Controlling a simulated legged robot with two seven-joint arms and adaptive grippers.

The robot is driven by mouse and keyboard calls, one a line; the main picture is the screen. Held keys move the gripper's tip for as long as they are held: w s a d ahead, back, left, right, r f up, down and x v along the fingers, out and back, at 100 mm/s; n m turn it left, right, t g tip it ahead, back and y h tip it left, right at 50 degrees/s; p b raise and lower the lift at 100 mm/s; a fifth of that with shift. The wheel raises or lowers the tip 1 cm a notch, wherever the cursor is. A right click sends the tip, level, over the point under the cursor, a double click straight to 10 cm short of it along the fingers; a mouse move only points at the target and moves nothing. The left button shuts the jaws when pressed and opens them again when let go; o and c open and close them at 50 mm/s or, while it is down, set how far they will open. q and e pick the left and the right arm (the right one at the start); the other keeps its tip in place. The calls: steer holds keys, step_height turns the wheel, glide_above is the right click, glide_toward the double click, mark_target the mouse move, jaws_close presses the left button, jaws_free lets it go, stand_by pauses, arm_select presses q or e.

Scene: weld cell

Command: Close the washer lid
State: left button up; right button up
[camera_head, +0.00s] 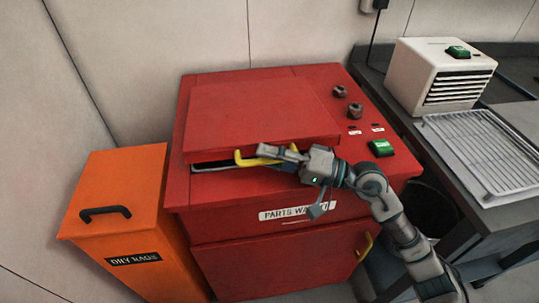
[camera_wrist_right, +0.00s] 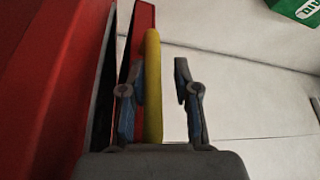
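The red parts washer (camera_head: 345,185) stands in the middle of the head view. Its red lid (camera_head: 255,110) is lowered almost flat, with a narrow dark gap under its front edge at the left. A yellow handle (camera_head: 243,160) is on the lid's front edge. My right gripper (camera_head: 280,155) is at this handle, and hides part of it. In the right wrist view, the fingers (camera_wrist_right: 160,78) are apart, with the yellow handle (camera_wrist_right: 153,90) between them, close to the left finger. Space shows between the handle and the right finger. My left gripper is not in view.
An orange dry rags bin (camera_head: 130,220) with a black handle stands at the left. Two dark knobs and a green button (camera_head: 382,148) are on the washer's right top. A dark bench at the right holds a white vented box (camera_head: 437,75) and a wire rack tray (camera_head: 485,150).

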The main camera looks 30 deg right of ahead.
steer(key=shift+d, duration=0.1)
steer(key=shift+s+d, duration=0.2)
steer(key=shift+d, duration=0.1)
steer(key=v, duration=1.1)
steer(key=shift+w+f, duration=0.1)
steer(key=shift+f, duration=0.1)
